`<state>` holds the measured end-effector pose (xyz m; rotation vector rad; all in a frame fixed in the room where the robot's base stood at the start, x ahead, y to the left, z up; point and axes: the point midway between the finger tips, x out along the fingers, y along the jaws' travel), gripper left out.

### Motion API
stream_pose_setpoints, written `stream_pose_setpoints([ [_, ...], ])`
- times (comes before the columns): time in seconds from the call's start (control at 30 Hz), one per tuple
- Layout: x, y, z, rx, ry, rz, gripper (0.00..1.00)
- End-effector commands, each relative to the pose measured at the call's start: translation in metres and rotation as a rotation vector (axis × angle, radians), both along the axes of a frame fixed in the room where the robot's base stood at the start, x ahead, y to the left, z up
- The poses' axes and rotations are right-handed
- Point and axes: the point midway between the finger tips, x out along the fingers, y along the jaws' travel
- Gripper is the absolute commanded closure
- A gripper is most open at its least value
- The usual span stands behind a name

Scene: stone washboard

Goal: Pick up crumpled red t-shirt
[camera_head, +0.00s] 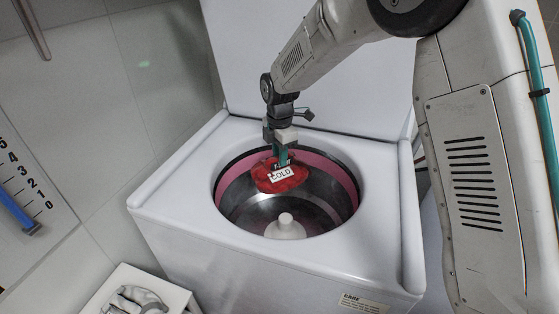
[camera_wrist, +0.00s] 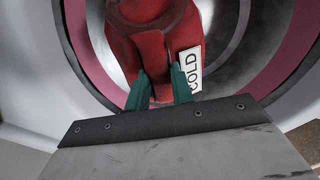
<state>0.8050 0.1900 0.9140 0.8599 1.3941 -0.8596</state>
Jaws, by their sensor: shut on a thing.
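The crumpled red t-shirt (camera_head: 280,182) hangs in the opening of the white top-loading washer. It carries a white label reading "COLD" (camera_head: 282,175). My gripper (camera_head: 282,160) reaches down over the drum from behind. Its teal fingers are shut on the t-shirt. In the wrist view the t-shirt (camera_wrist: 150,45) lies between and beyond the teal fingertips (camera_wrist: 162,90), with fabric pinched between them. The "COLD" label (camera_wrist: 190,70) is beside the right finger. Whether the shirt's lower edge touches the drum wall cannot be told.
The washer (camera_head: 170,205) has a round opening with a pink band (camera_head: 345,175), a metal drum and a white central agitator (camera_head: 285,227). Its raised lid (camera_head: 330,85) stands behind. A white box (camera_head: 125,280) with grey items is at lower left. A numbered board (camera_head: 25,190) is at far left.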

Motion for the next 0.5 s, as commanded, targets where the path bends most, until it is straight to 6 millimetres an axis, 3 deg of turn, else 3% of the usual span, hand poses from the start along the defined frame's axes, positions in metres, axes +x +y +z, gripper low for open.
stream_pose_setpoints([
  [0.17, 0.0002, 0.0001, 0.0134, 0.000, -0.001, 0.000, 1.00],
  [0.5, 0.0001, 0.0000, 0.0149, 0.000, -0.001, 0.000, 1.00],
])
